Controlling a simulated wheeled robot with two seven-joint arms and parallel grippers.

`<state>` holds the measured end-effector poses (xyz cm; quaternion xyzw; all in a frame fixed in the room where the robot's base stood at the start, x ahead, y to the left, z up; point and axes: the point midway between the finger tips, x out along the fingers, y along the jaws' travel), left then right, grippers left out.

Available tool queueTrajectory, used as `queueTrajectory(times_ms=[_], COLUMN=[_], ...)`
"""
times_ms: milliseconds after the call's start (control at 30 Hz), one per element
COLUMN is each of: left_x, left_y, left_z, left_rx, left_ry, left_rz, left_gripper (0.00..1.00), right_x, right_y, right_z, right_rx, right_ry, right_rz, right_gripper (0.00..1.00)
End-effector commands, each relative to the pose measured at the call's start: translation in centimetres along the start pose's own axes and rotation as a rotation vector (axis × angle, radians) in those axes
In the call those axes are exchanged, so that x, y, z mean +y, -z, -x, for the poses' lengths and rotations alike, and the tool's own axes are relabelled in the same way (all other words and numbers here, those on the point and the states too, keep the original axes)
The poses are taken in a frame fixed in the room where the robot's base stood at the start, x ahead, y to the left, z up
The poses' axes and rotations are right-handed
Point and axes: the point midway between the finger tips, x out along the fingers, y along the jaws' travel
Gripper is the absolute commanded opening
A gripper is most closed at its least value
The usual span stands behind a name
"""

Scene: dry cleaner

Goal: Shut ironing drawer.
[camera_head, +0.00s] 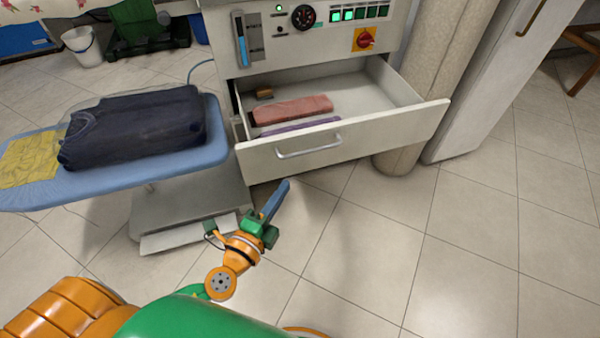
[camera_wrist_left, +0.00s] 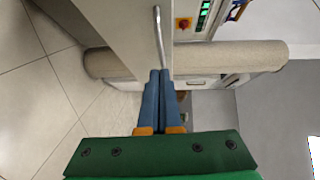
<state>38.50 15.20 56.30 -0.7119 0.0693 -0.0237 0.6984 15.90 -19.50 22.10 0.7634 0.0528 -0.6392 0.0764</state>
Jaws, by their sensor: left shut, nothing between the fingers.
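The ironing drawer (camera_head: 345,141) stands pulled out of the white machine in the head view. It has a metal handle (camera_head: 308,147) on its white front. Inside lie a folded pink cloth (camera_head: 292,110), a purple strip of cloth (camera_head: 300,127) and a small brown block (camera_head: 264,94). My left gripper (camera_head: 282,186) is shut and empty, in front of and below the drawer front, left of the handle in the picture. In the left wrist view its blue fingers (camera_wrist_left: 158,82) are together, with the drawer handle (camera_wrist_left: 160,38) beyond them. My right gripper is not in view.
A blue ironing board (camera_head: 215,152) with a dark folded garment (camera_head: 140,128) and a yellow cloth (camera_head: 32,157) stands left of the drawer. A beige column (camera_head: 435,75) and a white cabinet (camera_head: 490,80) stand at the right. The tiled floor in front is clear.

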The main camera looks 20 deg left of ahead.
Motion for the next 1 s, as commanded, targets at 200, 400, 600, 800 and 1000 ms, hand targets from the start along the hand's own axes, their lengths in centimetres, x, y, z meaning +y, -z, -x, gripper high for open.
queueTrajectory(times_ms=[200, 400, 600, 800, 1000], left_x=[-1.7, -2.1, -2.2, -2.0, -2.2], left_y=[0.9, 1.0, 1.1, -1.0, -1.7], left_z=[-1.2, -5.5, -9.8, -12.1, -12.7], left_rx=[0.026, 0.025, 0.024, 0.026, 0.026], left_ry=[0.068, 0.068, 0.066, 0.063, 0.062], left_rz=[-0.027, -0.025, -0.024, -0.027, -0.024], left_gripper=[0.00, 0.00, 0.00, 0.00, 0.00], right_x=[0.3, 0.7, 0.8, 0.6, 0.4], right_y=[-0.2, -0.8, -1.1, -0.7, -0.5], right_z=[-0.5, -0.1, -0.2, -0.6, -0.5], right_rx=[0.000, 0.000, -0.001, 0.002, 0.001], right_ry=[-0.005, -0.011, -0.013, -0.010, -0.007], right_rz=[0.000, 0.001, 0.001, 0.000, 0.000], right_gripper=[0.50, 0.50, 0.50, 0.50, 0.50])
